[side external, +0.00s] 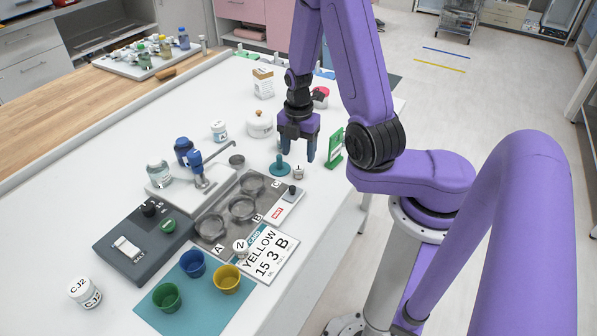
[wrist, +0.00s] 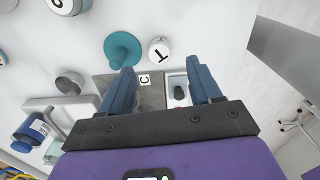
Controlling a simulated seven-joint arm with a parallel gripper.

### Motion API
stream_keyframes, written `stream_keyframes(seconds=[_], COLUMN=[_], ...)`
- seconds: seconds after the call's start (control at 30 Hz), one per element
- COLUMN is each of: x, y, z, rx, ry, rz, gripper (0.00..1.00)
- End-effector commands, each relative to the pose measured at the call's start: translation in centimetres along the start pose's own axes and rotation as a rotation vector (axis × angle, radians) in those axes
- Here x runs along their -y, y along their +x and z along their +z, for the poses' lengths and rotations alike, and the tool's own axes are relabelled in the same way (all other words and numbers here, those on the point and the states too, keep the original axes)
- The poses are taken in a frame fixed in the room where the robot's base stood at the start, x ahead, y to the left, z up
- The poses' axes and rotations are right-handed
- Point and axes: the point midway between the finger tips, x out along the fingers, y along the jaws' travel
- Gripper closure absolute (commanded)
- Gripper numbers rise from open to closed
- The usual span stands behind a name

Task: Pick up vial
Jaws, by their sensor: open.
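A small white round-topped piece marked T, perhaps the vial, (side external: 298,172) stands on the white table just below and in front of my gripper (side external: 297,154). In the wrist view this piece (wrist: 159,50) shows just beyond the two blue fingertips, roughly between them. My gripper (wrist: 163,78) is open and empty, pointing down above the table and apart from the piece. I cannot tell which one is meant by the vial.
A teal flared stand (side external: 280,168) is close beside the T piece. A grey tray with round dishes (side external: 242,208), a dark device (side external: 141,243) and colored cups (side external: 227,279) stand nearer the front. A green sign (side external: 336,148) stands to the right, near the table edge.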

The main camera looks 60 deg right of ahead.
Motion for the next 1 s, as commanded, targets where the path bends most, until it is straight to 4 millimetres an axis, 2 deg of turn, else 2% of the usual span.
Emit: stream_keyframes(seconds=[0.17,0.5,0.87,0.9,0.97,1.0], x=[0.0,0.0,0.0,0.0,0.0,0.0], y=[1.1,4.6,5.2,5.2,5.2,5.2], z=[0.0,0.1,0.1,0.1,0.1,0.1], rx=[-0.002,-0.001,0.001,0.001,0.001,0.001], ry=[0.000,0.000,0.000,0.000,0.000,0.000], rz=[-0.003,-0.001,0.001,0.001,0.000,0.000], gripper=[0.37,0.37,0.37,0.40,0.59,0.72])
